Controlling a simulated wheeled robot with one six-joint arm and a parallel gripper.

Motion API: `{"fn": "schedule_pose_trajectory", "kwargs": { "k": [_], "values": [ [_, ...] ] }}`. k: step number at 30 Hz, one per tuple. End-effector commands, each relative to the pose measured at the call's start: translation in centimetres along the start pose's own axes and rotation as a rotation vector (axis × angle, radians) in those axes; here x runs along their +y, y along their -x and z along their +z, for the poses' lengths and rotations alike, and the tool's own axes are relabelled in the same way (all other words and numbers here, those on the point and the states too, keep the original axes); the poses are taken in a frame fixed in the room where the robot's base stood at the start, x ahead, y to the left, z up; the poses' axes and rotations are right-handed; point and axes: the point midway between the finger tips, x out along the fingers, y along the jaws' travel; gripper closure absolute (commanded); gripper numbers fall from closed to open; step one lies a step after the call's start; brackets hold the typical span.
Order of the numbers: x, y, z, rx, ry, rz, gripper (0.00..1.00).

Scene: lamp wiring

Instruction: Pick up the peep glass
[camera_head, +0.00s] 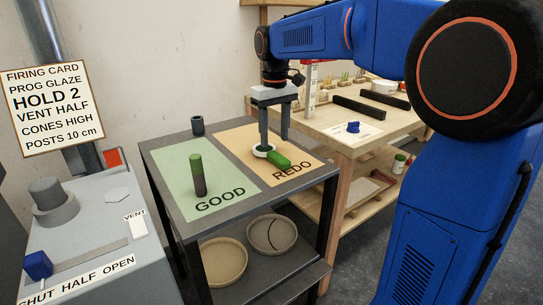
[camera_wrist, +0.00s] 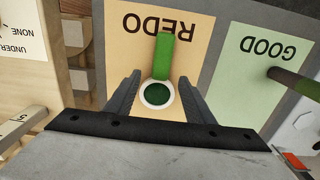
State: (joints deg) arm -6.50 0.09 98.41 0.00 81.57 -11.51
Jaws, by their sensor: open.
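The peep glass appears to be the round dark green lens in a white ring (camera_head: 263,151) with a green handle, lying on the tan REDO panel (camera_head: 303,162). In the wrist view the lens (camera_wrist: 157,95) shows between the fingers, its handle (camera_wrist: 164,57) pointing away toward the REDO lettering. My gripper (camera_head: 274,141) points down at it. In the wrist view my gripper (camera_wrist: 160,83) is open, with one finger on each side of the ring and a gap to both. Nothing is held. Whether the fingertips touch the panel I cannot tell.
A dark, green-topped cylinder (camera_head: 198,177) stands on the green GOOD panel (camera_head: 176,160). Two round dishes (camera_head: 222,262) sit on the lower shelf. A wooden bench (camera_head: 340,147) stands to the right.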

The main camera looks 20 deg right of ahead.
Motion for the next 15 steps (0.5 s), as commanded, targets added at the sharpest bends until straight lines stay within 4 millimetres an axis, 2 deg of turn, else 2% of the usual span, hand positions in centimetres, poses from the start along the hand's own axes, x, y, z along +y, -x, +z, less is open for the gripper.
{"fn": "schedule_pose_trajectory", "kwargs": {
  "k": [5,15],
  "values": [
    [0.0,-0.9,-0.1,0.001,0.000,0.000,0.52],
    [-0.2,-5.0,-0.5,0.000,0.000,0.000,0.52]
  ]
}}
